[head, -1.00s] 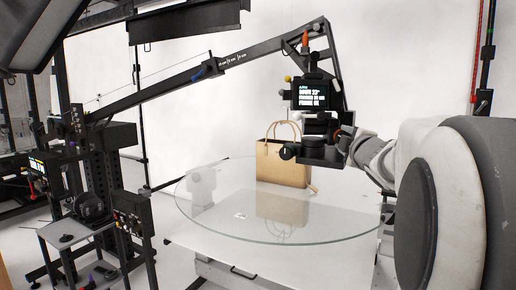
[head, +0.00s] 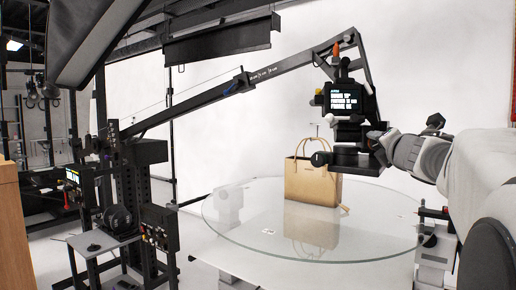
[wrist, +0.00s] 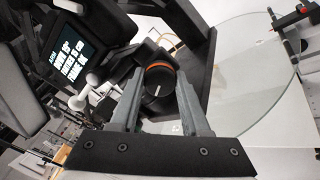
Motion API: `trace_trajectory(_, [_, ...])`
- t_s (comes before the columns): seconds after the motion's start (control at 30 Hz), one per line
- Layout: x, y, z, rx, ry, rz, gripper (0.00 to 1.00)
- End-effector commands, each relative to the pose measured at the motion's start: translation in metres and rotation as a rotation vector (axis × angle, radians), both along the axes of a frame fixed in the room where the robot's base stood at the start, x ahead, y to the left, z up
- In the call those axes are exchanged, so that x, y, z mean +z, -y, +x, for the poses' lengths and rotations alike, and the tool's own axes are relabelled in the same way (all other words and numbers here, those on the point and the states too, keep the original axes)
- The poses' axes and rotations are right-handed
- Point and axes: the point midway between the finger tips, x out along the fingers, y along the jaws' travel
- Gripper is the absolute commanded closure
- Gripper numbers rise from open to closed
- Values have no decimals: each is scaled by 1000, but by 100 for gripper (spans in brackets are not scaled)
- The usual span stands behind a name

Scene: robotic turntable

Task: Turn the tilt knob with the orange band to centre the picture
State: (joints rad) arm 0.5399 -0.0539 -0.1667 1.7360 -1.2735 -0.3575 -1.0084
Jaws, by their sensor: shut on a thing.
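The tilt knob (wrist: 157,88) is dark with an orange band and a white pointer line, and sits in the middle of the wrist view. My gripper (wrist: 158,78) is shut on it, one finger on each side. In the head view my gripper (head: 374,140) is at the right side of the camera head on the boom; the knob cannot be made out there. A small screen (head: 345,102) on the camera head shows lines of text. The screen also appears tilted in the wrist view (wrist: 68,50); its text is too small to read surely.
A tan handbag (head: 306,184) stands on the round glass turntable (head: 240,228) below the camera head. The black boom (head: 205,95) crosses to a stand at the left. A control box (head: 160,232) and a small side table (head: 95,243) stand there. A wooden edge (head: 12,220) is at far left.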

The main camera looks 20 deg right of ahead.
Motion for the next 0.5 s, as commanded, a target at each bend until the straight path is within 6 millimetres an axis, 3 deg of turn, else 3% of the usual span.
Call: trace_trajectory(0.5, [0,0,0,-2,-108,-286,100])
